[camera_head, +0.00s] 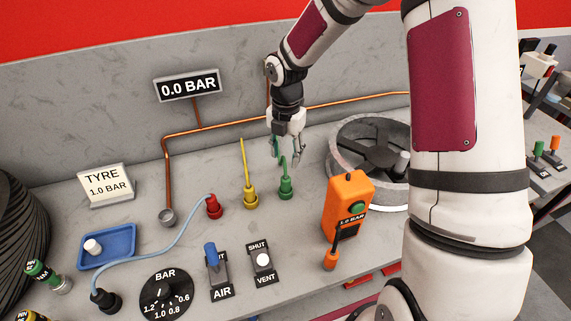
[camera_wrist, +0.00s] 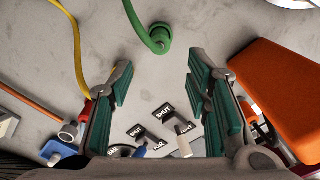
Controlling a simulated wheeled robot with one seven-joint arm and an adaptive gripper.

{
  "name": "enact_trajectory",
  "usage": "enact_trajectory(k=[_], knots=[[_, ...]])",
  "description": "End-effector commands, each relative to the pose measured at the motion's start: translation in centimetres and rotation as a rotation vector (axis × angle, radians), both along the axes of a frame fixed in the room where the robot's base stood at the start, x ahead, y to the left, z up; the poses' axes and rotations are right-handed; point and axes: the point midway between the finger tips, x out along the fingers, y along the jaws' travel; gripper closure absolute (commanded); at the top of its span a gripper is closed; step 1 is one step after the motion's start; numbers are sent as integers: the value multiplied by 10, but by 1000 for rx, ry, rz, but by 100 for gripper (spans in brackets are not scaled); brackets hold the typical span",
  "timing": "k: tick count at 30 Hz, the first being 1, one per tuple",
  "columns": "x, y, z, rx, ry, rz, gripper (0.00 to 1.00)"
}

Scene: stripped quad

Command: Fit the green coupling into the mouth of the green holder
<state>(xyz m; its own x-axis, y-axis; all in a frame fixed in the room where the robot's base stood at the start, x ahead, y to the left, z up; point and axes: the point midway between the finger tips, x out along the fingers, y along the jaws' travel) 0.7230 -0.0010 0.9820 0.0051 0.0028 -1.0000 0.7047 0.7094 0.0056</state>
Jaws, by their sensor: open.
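The green holder (camera_head: 286,193) stands on the grey bench, right of the yellow one. A green hose (camera_head: 283,164) rises from its top. In the wrist view the green hose (camera_wrist: 137,20) curves down into a round green end (camera_wrist: 160,36). I cannot tell the green coupling apart from the holder there, nor how deep it sits. My gripper (camera_head: 285,154) points down just above the green holder, near the hose. In the wrist view my gripper (camera_wrist: 160,68) has its two teal-padded fingers wide apart with nothing between them.
A yellow fitting (camera_head: 250,198) with a hose and a red fitting (camera_head: 213,207) stand to the left. An orange handset (camera_head: 347,203) stands close on the right, before a grey wheel rim (camera_head: 349,130). Switches labelled AIR (camera_head: 219,275) and VENT (camera_head: 263,264) are in front.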

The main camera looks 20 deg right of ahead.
Motion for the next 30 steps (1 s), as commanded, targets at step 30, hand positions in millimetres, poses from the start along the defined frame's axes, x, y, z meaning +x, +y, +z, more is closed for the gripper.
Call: enact_trajectory(k=[30], knots=[[-195,-10,235,200,-335,-1713,56]])
